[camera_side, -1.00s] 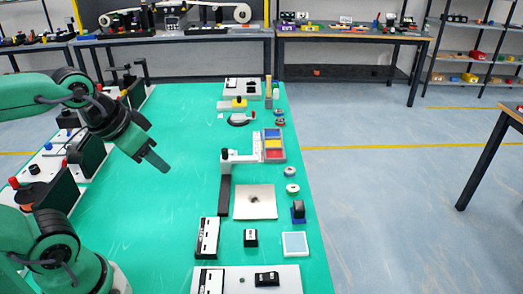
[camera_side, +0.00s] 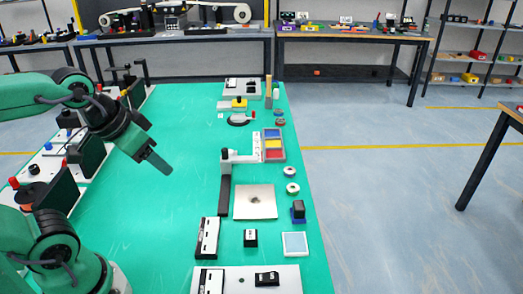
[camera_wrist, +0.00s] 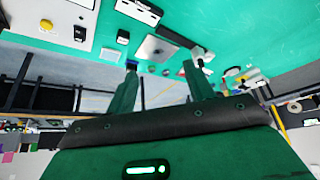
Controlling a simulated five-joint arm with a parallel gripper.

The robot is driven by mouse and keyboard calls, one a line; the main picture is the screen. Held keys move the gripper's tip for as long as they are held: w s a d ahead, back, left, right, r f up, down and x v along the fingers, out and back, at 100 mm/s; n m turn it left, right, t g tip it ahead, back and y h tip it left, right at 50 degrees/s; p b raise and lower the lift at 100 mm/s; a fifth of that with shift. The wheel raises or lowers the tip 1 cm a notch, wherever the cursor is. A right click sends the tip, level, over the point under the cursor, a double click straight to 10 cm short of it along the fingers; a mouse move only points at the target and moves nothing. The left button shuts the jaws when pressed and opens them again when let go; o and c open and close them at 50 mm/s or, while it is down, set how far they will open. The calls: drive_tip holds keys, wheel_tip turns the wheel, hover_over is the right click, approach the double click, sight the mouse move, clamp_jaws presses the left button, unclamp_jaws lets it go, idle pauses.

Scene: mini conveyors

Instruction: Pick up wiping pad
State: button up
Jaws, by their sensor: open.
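A small block with a dark upright grip on a blue base (camera_side: 298,211) looks like the wiping pad. It stands at the right edge of the green table, just right of a pale metal plate with a dark smudge (camera_side: 241,209). In the wrist view its blue part (camera_wrist: 131,62) shows at the tip of one finger, partly hidden. My gripper (camera_side: 160,162) is above the left part of the table, well left of the block and apart from it. In the wrist view my gripper (camera_wrist: 164,75) has its fingers spread with nothing between them.
A flat white-framed, light blue square (camera_side: 295,244) lies nearer, with a small black-and-white box (camera_side: 251,238) to its left. A coloured bin tray (camera_side: 273,145) stands farther back. A dark bar (camera_side: 224,195) lies left of the plate. The table's left-middle is clear.

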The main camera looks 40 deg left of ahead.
drive_tip(key=m+g, duration=0.6)
drive_tip(key=m, duration=2.1)
hover_over(300, 205)
wheel_tip(300, 205, down, 15)
drive_tip(key=shift+s+a+r, duration=0.1)
drive_tip(key=shift+s+r, duration=0.05)
drive_tip(key=shift+d+f, duration=0.2)
drive_tip(key=shift+f, duration=1.45)
drive_tip(key=shift+f, duration=0.1)
